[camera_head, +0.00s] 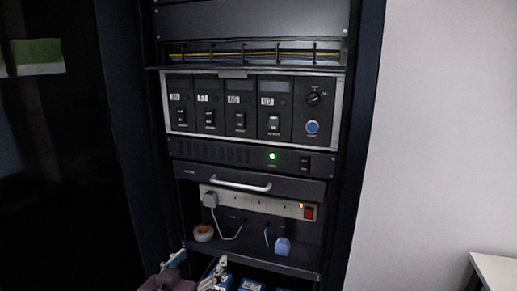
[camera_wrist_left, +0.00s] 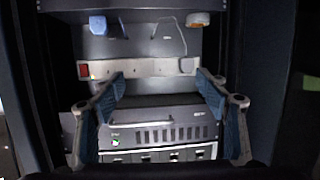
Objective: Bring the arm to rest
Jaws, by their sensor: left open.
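My left gripper (camera_head: 201,259) shows at the bottom of the head view, in front of the lower part of an equipment rack (camera_head: 362,130). Its two fingers with blue pads are spread apart, with nothing between them. In the left wrist view the gripper (camera_wrist_left: 160,84) is also open and empty, and the rack appears upside down beyond it. The distance from the fingertips to the rack is hard to tell. My right gripper is in neither view.
The rack holds a switch panel (camera_head: 237,107) with a blue button (camera_head: 312,127), a unit with a green light (camera_head: 272,156), a drawer handle (camera_head: 240,184) and a power strip (camera_head: 262,203). A blue plug (camera_head: 283,246) and an orange-white roll (camera_head: 203,233) sit on the shelf below. A white table (camera_head: 496,270) is at right.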

